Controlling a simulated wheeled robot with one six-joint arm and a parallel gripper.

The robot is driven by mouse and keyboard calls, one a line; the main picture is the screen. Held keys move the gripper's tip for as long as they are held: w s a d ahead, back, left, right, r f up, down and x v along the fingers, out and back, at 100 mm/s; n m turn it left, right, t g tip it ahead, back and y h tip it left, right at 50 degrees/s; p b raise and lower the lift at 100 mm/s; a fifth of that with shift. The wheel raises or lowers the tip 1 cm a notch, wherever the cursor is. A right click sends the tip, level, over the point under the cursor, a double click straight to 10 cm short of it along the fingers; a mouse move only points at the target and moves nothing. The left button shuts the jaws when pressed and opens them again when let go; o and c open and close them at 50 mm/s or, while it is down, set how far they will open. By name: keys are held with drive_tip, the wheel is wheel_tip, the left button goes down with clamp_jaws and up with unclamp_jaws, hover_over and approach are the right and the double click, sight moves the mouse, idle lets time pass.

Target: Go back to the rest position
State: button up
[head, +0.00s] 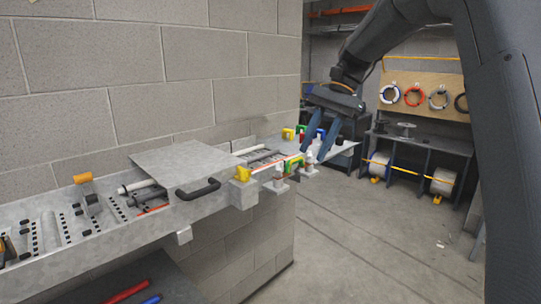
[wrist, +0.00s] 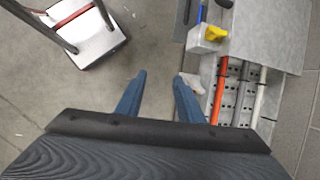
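My gripper (head: 322,137) hangs from my dark arm near the far right end of the metal shelf in the head view. Its two blue fingers point down and stand apart. In the wrist view my gripper (wrist: 160,82) is open, and nothing shows between the fingers but grey floor. The right finger is close to a small pale piece at the shelf's edge; I cannot tell whether they touch.
The metal shelf (head: 120,228) along the block wall carries a grey cover plate (head: 190,160) with a black handle (head: 198,190), an orange-topped clamp (head: 86,192) and several small coloured parts. A dark bench (head: 425,145) stands behind.

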drive_tip(key=s+d+f+n+t+h+b, duration=0.1)
drive_tip(key=s+d+f+n+h, duration=0.1)
drive_tip(key=s+f, duration=1)
drive_tip(key=s+d+f+n+t+h+b, duration=0.2)
drive_tip(key=s+d+f+n, duration=0.3)
drive_tip(key=s+f, duration=0.7)
wheel_tip(320, 180, down, 3)
drive_tip(key=shift+s+d+r+n+h, duration=0.2)
drive_tip(key=shift+d+n+h, duration=0.1)
drive_tip(key=shift+n, duration=0.3)
drive_tip(key=shift+a, duration=0.15)
